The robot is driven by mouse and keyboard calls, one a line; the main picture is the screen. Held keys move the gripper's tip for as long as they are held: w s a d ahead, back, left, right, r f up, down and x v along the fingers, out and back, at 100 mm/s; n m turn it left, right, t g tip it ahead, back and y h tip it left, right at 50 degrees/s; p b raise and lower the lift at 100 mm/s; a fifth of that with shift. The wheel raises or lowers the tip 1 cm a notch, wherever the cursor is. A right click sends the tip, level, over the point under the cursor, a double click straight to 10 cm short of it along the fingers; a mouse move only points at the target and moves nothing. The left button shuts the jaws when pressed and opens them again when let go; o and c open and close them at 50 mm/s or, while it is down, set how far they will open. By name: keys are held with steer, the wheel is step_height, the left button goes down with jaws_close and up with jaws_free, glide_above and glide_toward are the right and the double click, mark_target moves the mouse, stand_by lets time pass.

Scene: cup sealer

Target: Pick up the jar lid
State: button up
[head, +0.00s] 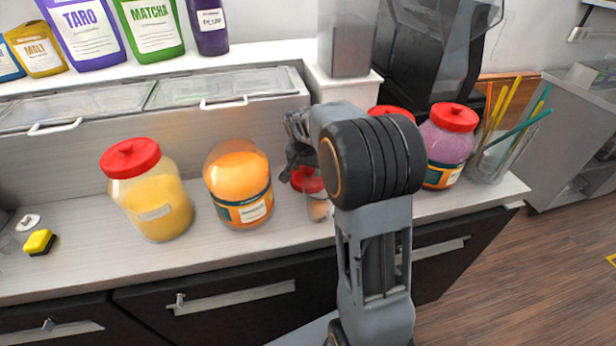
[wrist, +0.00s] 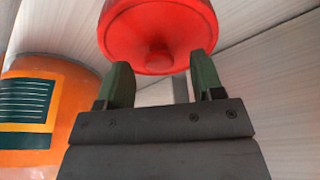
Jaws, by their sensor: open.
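A red round jar lid with a small knob (wrist: 160,22) fills the top middle of the wrist view. In the head view a red lid (head: 313,184) shows on a small jar (head: 319,207), partly hidden by my arm. My gripper (wrist: 163,70) is open, its two green-grey fingers spread at the lid's near edge, with the knob between their tips across the picture. I cannot tell whether the fingers touch the lid. In the head view my gripper (head: 290,168) is beside this lid, partly hidden by my wrist.
An orange jar (head: 238,180) without a red lid stands left of my gripper. A yellow jar (head: 155,205) with a red lid stands farther left. A purple jar (head: 446,145) with a red lid and a straw holder (head: 492,160) stand right. A yellow sponge (head: 39,242) lies far left.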

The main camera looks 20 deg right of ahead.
steer(key=shift+d+f, duration=0.1)
steer(key=shift+f, duration=0.15)
steer(key=c, duration=1)
